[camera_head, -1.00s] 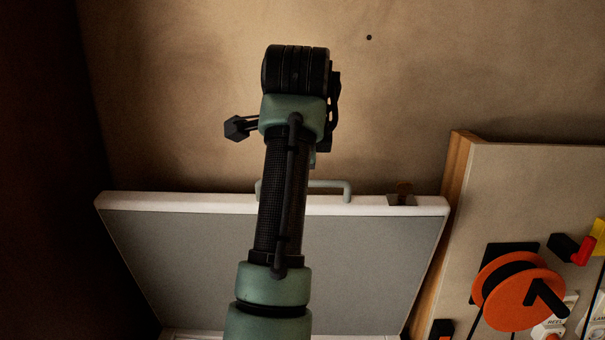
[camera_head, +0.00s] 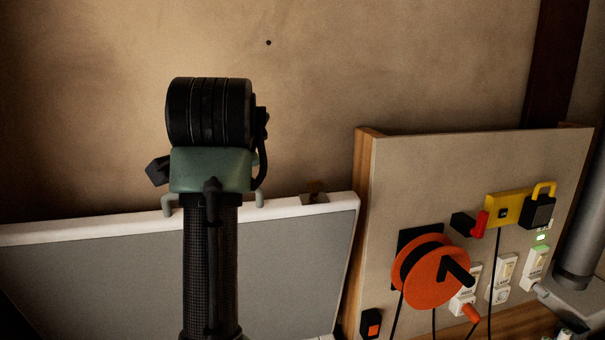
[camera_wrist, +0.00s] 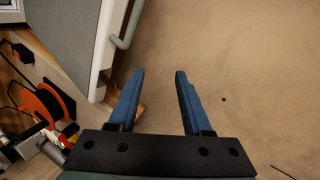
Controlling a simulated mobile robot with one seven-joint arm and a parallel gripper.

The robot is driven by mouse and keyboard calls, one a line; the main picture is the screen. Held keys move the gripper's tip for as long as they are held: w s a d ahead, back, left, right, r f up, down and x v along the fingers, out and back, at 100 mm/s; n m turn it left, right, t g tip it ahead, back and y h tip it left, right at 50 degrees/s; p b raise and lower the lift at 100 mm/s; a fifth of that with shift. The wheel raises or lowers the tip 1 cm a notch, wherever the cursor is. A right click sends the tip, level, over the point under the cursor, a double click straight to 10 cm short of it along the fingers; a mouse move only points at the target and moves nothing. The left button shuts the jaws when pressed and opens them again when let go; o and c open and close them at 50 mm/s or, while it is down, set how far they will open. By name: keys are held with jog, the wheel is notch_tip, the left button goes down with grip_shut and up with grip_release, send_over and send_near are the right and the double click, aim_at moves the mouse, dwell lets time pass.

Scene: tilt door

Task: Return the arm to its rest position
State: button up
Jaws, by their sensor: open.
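My arm stands upright in the head view, its dark wrist end in front of the tan wall and the tilt door. In the wrist view my gripper (camera_wrist: 158,92) shows two blue fingers apart with nothing between them. The grey tilt door (camera_head: 100,285) with a white rim is at the lower left of the head view, partly hidden by my arm. Its grey handle (camera_head: 260,200) shows on both sides of my arm. The wrist view also shows the door (camera_wrist: 68,35) and its handle (camera_wrist: 128,30) to the left of the fingers, apart from them.
A wooden panel (camera_head: 400,190) stands right of the door. It carries an orange reel (camera_head: 425,285), a yellow device (camera_head: 495,210), a red-and-black switch, white sockets and cables. A grey pipe (camera_head: 585,240) is at the far right. The tan wall (camera_head: 400,60) above is bare except for a small dark spot.

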jog(key=s+d+r+n+t+b, duration=0.1)
jog(key=s+d+r+n+t, duration=0.2)
jog(key=s, duration=0.5)
jog(key=s+d+r+n+t+h+b, duration=0.1)
jog(key=s+d+r+n+t, duration=0.3)
jog(key=s, duration=0.5)
jog(key=s+d+r+n+t+h+b, duration=0.1)
jog(key=s+d+r+n+t, duration=0.3)
jog(key=s+t, duration=0.3)
jog(key=shift+s+d+n, duration=0.25)
jog(key=shift+s+n, duration=0.05)
jog(key=shift+s, duration=0.5)
